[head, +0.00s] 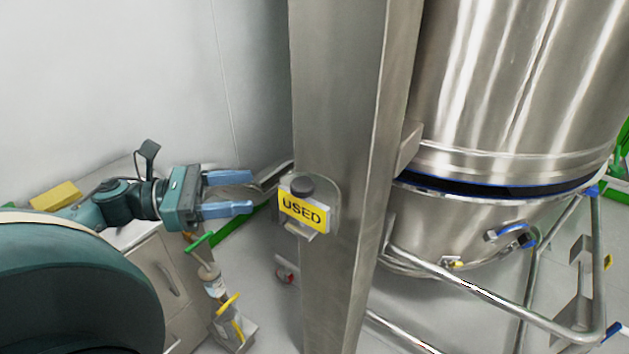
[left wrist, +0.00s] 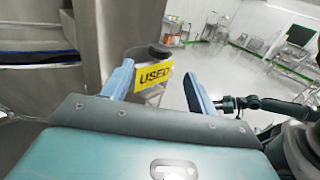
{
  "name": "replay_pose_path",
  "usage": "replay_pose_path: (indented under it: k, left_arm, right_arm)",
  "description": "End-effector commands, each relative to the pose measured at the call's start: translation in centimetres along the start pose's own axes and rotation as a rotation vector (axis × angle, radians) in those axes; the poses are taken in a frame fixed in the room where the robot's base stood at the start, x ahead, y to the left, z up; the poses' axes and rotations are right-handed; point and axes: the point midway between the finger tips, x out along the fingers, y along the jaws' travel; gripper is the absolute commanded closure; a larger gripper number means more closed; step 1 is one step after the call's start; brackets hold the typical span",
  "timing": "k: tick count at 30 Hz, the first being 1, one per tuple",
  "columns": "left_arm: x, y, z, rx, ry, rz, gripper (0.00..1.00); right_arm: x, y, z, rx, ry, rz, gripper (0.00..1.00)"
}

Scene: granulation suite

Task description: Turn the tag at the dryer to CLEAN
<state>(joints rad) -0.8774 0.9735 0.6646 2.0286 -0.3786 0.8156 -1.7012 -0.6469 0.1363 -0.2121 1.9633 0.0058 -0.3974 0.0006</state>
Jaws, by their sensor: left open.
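The tag (head: 303,211) is a yellow plate reading USED, with a dark round knob (head: 302,186) at its top. It sits in a holder on the steel column of the dryer (head: 345,120). My left gripper (head: 252,192) is open and empty, to the left of the tag, its blue fingers pointing at it with a gap between. In the left wrist view the tag (left wrist: 153,76) shows beyond and between the open fingers (left wrist: 160,85), nearer the left one. The tag's other face is hidden. My right gripper is not in view.
The large steel dryer vessel (head: 520,90) stands right of the column, with a tubular frame (head: 470,285) below it. A cabinet (head: 165,265) with a yellow item (head: 57,196) on top is at the left.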

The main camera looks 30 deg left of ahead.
Motion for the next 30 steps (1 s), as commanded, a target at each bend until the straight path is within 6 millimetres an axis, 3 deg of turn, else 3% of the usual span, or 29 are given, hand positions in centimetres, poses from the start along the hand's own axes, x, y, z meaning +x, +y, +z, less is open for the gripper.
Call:
replay_pose_path:
  k: [6,13,21,30]
  left_arm:
    - [4.7,0.0,0.2,0.000,-0.002,-0.005,0.42]
    - [8.2,0.1,0.2,0.001,-0.002,0.000,0.42]
    - [10.3,0.1,0.1,-0.003,-0.002,0.004,0.42]
    - [11.0,0.1,0.0,-0.004,0.001,0.005,0.42]
  right_arm:
    - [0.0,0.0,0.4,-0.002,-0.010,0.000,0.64]
    - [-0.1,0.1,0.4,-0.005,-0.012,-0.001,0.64]
    - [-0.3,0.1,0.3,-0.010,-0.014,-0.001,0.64]
    - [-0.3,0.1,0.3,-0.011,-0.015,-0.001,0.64]
